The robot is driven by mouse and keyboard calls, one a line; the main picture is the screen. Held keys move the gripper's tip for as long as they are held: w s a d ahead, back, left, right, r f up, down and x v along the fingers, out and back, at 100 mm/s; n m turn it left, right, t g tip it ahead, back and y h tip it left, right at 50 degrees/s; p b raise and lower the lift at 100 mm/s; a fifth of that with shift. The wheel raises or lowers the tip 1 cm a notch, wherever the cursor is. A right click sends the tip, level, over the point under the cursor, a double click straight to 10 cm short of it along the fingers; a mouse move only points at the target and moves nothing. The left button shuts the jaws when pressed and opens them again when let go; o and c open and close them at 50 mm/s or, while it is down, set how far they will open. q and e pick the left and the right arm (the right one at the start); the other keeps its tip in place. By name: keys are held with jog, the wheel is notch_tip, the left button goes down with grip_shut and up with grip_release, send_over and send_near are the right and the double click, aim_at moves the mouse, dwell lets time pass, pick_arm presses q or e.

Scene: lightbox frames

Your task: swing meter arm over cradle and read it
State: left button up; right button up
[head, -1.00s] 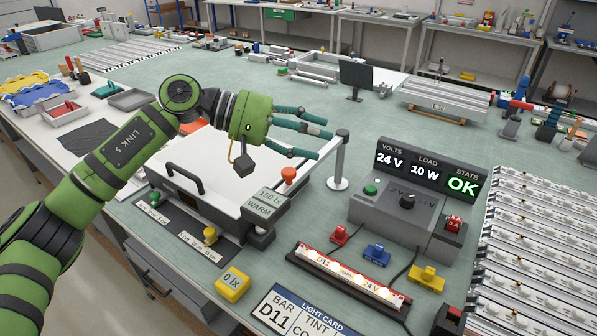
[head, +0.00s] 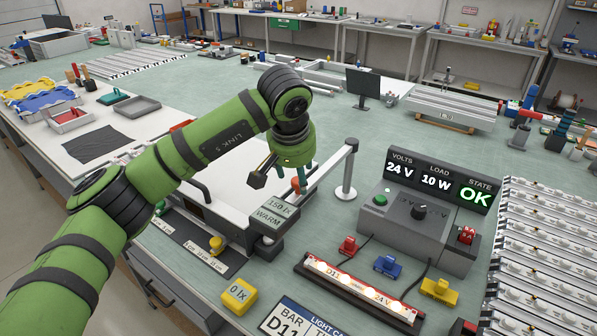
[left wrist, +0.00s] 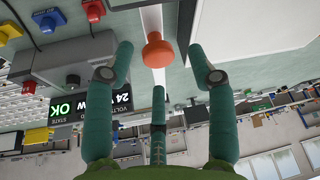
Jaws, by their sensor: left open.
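The meter arm (head: 325,167) is a grey bar running from a post (head: 347,180) down-left to the grey meter head (head: 277,213), which reads 150 lx WARM. An orange knob (head: 296,185) stands up from the arm. My left gripper (head: 303,176) points down at the knob. In the left wrist view the gripper (left wrist: 160,72) is open, with the orange knob (left wrist: 158,52) between its spread fingers; I see no finger closed on it. The cradle (head: 312,268) holds the lit bar D11 (head: 358,286) at front right, away from the meter head. My right gripper is out of view.
The supply box (head: 412,227) right of the post shows 24 V, 10 W, OK. A yellow 0 lx block (head: 239,296) sits near the front edge. A white-topped box lies under my arm.

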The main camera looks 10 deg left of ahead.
pick_arm(q)
jog(key=shift+x, duration=0.9)
grip_shut()
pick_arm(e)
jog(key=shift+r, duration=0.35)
pick_arm(q)
jog(key=shift+d, duration=0.15)
